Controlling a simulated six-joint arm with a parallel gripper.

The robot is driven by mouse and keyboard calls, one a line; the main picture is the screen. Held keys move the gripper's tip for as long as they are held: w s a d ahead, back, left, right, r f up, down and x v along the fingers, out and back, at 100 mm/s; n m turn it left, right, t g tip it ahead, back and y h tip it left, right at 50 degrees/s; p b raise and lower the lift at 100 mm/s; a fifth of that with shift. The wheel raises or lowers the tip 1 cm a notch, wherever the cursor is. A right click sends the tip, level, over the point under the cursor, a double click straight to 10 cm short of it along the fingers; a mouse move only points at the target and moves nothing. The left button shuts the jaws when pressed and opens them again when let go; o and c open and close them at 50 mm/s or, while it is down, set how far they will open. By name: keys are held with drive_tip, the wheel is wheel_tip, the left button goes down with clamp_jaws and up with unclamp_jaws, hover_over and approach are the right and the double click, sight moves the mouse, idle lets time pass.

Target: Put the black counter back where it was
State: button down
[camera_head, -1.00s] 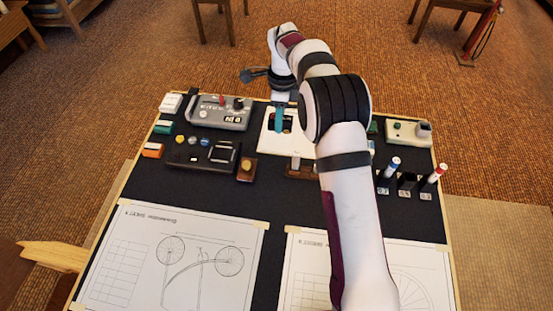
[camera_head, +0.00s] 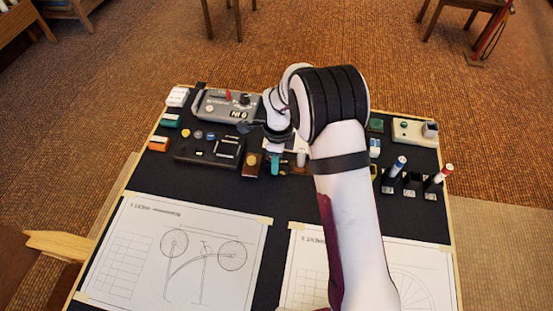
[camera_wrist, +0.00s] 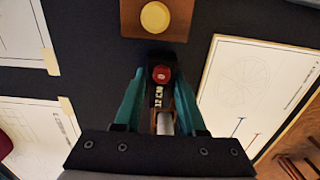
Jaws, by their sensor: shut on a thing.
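My gripper (camera_wrist: 158,95) has teal fingers, closed on a small black counter (camera_wrist: 157,97) with a round red top and pale lettering. In the head view the gripper (camera_head: 275,165) points down over the black board, just right of the wooden block with a yellow disc (camera_head: 251,167). That block (camera_wrist: 153,26) lies just beyond the fingertips in the wrist view. The counter is mostly hidden by the gripper in the head view. I cannot tell whether it touches the board.
A wooden holder with a pale cylinder (camera_head: 301,160) stands close to the right. A black tray (camera_head: 190,155) lies to the left, and a grey device (camera_head: 222,106) behind it. Drawing sheets (camera_head: 140,250) cover the front. The strip of board between is clear.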

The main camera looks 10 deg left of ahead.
drive_tip(key=shift+f, duration=0.2)
drive_tip(key=shift+c, duration=2.4)
unclamp_jaws()
drive_tip(key=shift+f, duration=0.15)
wheel_tip(320, 180, up, 13)
drive_tip(key=s+d+r+n, duration=0.4)
drive_tip(key=s+d+r, duration=0.4)
drive_tip(key=s+d, duration=0.1)
drive_tip(key=s+d+n, duration=0.3)
drive_tip(key=s+n, duration=0.1)
drive_tip(key=s, duration=0.6)
drive_tip(key=s+d+n+y, duration=0.1)
drive_tip(key=s+d+n, duration=0.2)
drive_tip(key=s, duration=0.6)
drive_tip(key=shift+s+r+n, duration=0.2)
drive_tip(key=shift+s+n, duration=0.15)
drive_tip(key=shift+n, duration=0.35)
